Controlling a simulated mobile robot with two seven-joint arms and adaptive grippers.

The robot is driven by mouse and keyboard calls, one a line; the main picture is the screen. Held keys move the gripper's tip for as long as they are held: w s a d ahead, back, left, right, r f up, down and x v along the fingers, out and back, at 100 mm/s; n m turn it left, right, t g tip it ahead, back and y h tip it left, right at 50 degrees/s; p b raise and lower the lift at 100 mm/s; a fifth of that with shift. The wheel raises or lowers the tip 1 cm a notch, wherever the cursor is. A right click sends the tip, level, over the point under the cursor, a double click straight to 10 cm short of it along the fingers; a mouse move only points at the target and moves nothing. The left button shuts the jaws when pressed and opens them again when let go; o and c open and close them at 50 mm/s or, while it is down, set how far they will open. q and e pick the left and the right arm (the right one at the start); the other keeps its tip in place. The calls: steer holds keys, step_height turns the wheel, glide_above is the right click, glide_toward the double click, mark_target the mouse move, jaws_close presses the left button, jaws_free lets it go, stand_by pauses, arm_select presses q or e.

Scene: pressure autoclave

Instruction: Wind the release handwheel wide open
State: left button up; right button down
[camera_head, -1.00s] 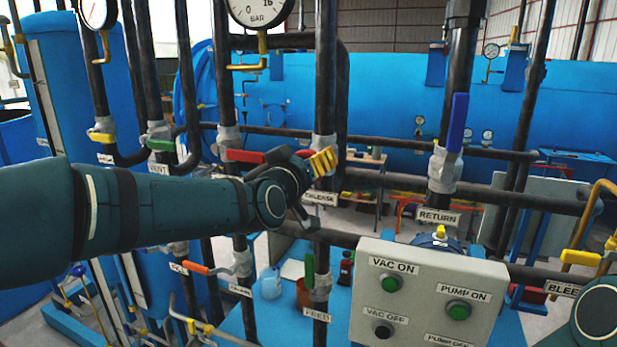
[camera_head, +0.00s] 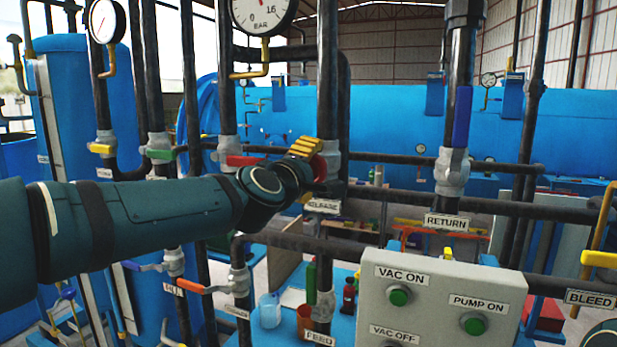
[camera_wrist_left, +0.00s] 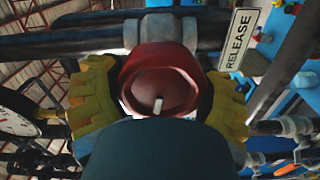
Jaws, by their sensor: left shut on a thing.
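The release handwheel is a red round wheel (camera_wrist_left: 160,80) on a grey valve body, in the middle of the left wrist view. Its small pale stem shows at its centre. In the head view only a red edge of the wheel (camera_head: 319,168) shows behind my gripper. My left gripper (camera_wrist_left: 160,95) has its yellow ribbed fingers on both sides of the wheel, shut on it; it also shows in the head view (camera_head: 306,148). The RELEASE label (camera_wrist_left: 237,40) hangs beside the valve. My right gripper is not seen.
A grey control box (camera_head: 440,305) with green buttons stands at the lower right. A blue-handled valve on the RETURN pipe (camera_head: 461,120) is to the right. A red lever (camera_head: 245,160) sits just left of the gripper. A pressure gauge (camera_head: 262,12) hangs above. Black pipes crowd around.

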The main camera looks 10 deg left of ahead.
arm_select(q)
steer(key=n+b, duration=0.2)
steer(key=n, duration=0.4)
steer(key=shift+f+b, duration=0.2)
steer(key=shift+b, duration=0.1)
steer(key=n+b, duration=0.1)
steer(key=n, duration=0.2)
steer(key=n+b, duration=0.2)
steer(key=n, duration=0.4)
steer(key=shift+d+f, duration=0.1)
steer(key=shift+d+n+b, duration=0.1)
steer(key=shift+n+b, duration=0.5)
steer(key=shift+n, duration=1.9)
steer(key=shift+s, duration=0.1)
steer(key=o, duration=1.1)
steer(key=s, duration=0.4)
steer(key=s+a, duration=0.1)
steer(key=s, duration=0.2)
steer(key=s+a, duration=0.1)
steer(key=s, duration=0.3)
steer(key=shift+s+a, duration=0.15)
steer(key=shift+s, duration=0.2)
